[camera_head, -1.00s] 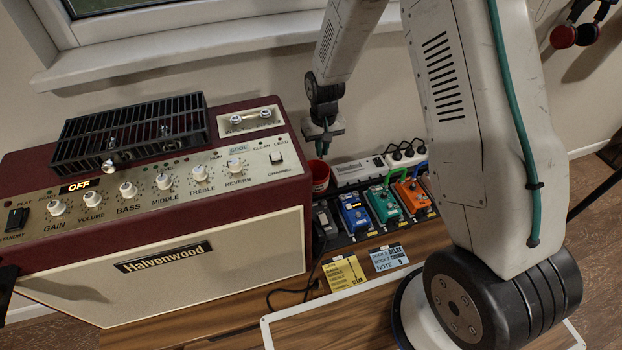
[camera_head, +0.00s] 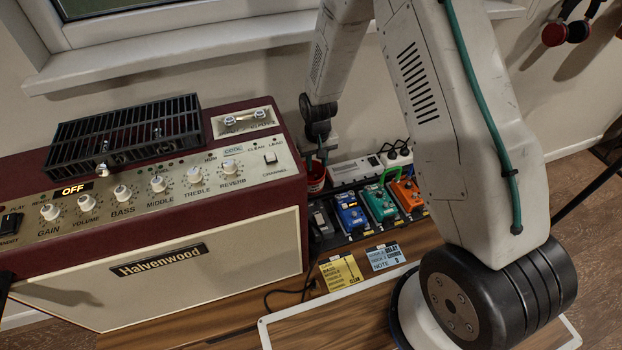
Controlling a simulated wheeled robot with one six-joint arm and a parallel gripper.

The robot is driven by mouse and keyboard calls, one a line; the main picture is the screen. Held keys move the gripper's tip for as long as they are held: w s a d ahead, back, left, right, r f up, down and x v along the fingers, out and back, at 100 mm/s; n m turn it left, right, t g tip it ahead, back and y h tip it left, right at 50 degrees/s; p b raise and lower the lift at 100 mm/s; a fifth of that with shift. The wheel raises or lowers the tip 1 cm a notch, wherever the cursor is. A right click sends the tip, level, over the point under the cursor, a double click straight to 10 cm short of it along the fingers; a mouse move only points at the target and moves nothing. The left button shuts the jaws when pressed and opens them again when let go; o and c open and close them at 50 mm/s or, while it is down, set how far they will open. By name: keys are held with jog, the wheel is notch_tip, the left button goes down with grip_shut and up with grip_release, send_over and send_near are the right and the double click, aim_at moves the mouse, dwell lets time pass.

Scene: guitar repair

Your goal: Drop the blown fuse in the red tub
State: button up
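The red tub (camera_head: 316,180) stands just right of the amplifier, partly hidden by the amplifier's side and my gripper. My gripper (camera_head: 316,162) points down at the tub's mouth, its tips at or just inside the rim. The fingers are small and dark here, so I cannot tell whether they are open or shut. I cannot make out a fuse between them or in the tub. A small glassy part with metal ends sits in a pale holder plate (camera_head: 259,126) on the amplifier's top right; I cannot tell its condition.
The dark red Halvenwood amplifier (camera_head: 235,256) fills the left, its display reading OFF, with a black grille (camera_head: 125,135) on top. Blue (camera_head: 351,213), green (camera_head: 379,204) and orange (camera_head: 408,194) pedals and a power strip (camera_head: 356,168) stand close right of the tub.

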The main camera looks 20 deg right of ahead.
notch_tip(320, 180, up, 8)
dwell(0.7)
jog(key=shift+f, duration=0.1)
jog(key=s+d+r+t, duration=0.1)
jog(key=s+d+r, duration=0.2)
jog(key=s+r, duration=2.7)
jog(key=shift+s+r, duration=0.4)
jog(key=shift+s, duration=1.45)
